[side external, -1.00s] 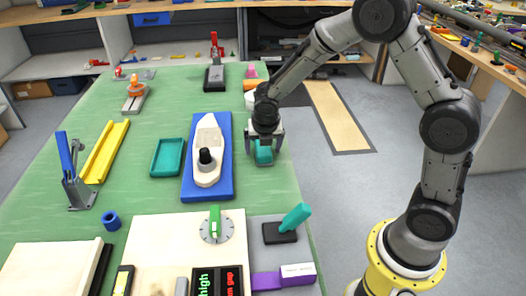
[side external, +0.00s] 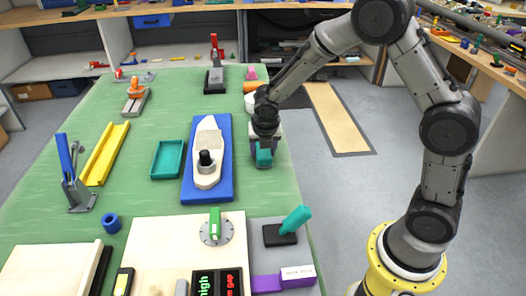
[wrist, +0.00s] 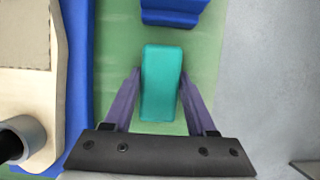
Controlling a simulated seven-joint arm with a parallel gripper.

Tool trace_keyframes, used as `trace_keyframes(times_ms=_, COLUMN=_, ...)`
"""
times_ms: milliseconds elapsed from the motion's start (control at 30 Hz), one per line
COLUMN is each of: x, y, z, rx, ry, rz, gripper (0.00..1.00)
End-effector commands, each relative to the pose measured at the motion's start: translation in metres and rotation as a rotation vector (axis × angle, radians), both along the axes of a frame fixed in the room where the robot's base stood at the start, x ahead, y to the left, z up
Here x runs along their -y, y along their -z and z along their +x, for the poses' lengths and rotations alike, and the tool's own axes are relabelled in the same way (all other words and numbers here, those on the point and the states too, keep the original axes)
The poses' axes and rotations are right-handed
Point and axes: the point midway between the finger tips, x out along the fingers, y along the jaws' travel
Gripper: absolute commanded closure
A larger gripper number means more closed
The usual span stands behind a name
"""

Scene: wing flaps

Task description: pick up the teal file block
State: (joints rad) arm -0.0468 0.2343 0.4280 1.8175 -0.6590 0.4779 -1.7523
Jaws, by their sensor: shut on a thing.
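The teal file block (side external: 264,157) is at the right edge of the green table, right of the blue board. In the wrist view the block (wrist: 161,82) lies lengthwise between the two fingers. My gripper (side external: 264,150) is over it, pointing down, with its fingers closed against the block's long sides. In the wrist view my gripper (wrist: 160,90) shows both purple fingers meeting the block's sides. I cannot tell whether the block is clear of the table.
A blue board (side external: 222,185) with a cream boat-shaped piece (side external: 209,140) lies just left of my gripper. A blue object (wrist: 172,10) is just beyond the block in the wrist view. A teal tray (side external: 168,159) lies farther left. The table's right edge is close by.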

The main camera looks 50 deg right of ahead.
Motion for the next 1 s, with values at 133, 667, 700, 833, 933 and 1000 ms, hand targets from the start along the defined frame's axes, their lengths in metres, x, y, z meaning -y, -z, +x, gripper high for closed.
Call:
trace_keyframes(times_ms=133, x=0.000, y=-0.011, z=0.001, rx=0.005, ry=0.001, rz=0.000, gripper=1.00)
trace_keyframes(times_ms=667, x=-0.007, y=-0.105, z=-0.074, rx=0.004, ry=-0.002, rz=0.000, gripper=1.00)
trace_keyframes(times_ms=700, x=-0.008, y=-0.109, z=-0.083, rx=0.004, ry=-0.002, rz=0.000, gripper=1.00)
trace_keyframes(times_ms=833, x=-0.011, y=-0.120, z=-0.107, rx=0.004, ry=-0.002, rz=0.001, gripper=1.00)
trace_keyframes(times_ms=933, x=-0.012, y=-0.126, z=-0.121, rx=0.004, ry=-0.002, rz=0.001, gripper=1.00)
trace_keyframes(times_ms=1000, x=-0.012, y=-0.129, z=-0.128, rx=0.003, ry=-0.002, rz=0.000, gripper=1.00)
